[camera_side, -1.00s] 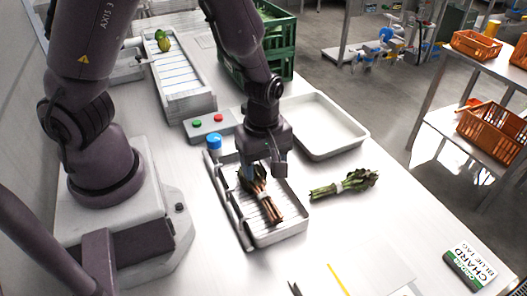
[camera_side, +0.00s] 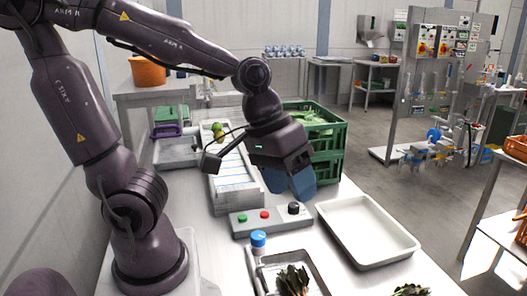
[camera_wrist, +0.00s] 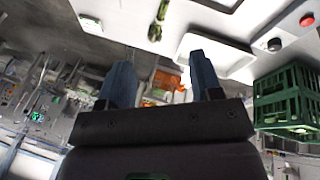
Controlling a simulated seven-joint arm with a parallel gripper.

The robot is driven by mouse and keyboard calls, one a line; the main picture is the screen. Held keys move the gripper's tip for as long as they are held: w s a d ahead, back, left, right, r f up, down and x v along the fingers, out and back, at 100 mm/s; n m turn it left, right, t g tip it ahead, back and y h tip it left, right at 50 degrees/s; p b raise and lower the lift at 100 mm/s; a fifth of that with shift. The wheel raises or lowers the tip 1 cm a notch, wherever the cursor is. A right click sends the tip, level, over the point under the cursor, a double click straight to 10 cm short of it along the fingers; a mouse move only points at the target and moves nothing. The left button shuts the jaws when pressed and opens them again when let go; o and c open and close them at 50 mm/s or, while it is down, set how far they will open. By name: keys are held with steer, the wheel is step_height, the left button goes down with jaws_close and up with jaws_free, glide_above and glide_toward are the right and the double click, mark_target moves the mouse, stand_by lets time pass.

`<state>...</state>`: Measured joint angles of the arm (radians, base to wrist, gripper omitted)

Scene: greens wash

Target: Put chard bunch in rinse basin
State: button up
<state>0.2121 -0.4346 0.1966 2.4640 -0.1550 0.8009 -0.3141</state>
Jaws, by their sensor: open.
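One leafy chard-like bunch (camera_side: 293,279) lies in a metal drain tray (camera_side: 318,277) at the bottom of the side view, its lower part cut off. A second leafy bunch (camera_side: 410,290) just shows at the bottom edge. One bunch (camera_wrist: 158,20) lies on the white table in the wrist view. The white shallow basin (camera_side: 338,236), likely the rinse basin, is empty at right of centre; it also shows in the wrist view (camera_wrist: 188,44). My gripper (camera_side: 292,184) is open and empty, raised above the table, left of the basin in the picture. Its two blue fingers are apart in the wrist view (camera_wrist: 163,80).
A control box (camera_side: 270,219) with buttons and a knob stands in front of my gripper. A green crate (camera_side: 328,150) stands behind it. A blue-capped bottle (camera_side: 258,241) stands by the drain tray.

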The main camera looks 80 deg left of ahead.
steer(key=s+a+r+m+t+y, duration=0.2)
steer(key=s+r+m, duration=0.1)
steer(key=r+m, duration=0.1)
steer(key=shift+s+a+r, duration=0.3)
steer(key=shift+r, duration=0.05)
steer(key=shift+o, duration=0.5)
stand_by(2.0)
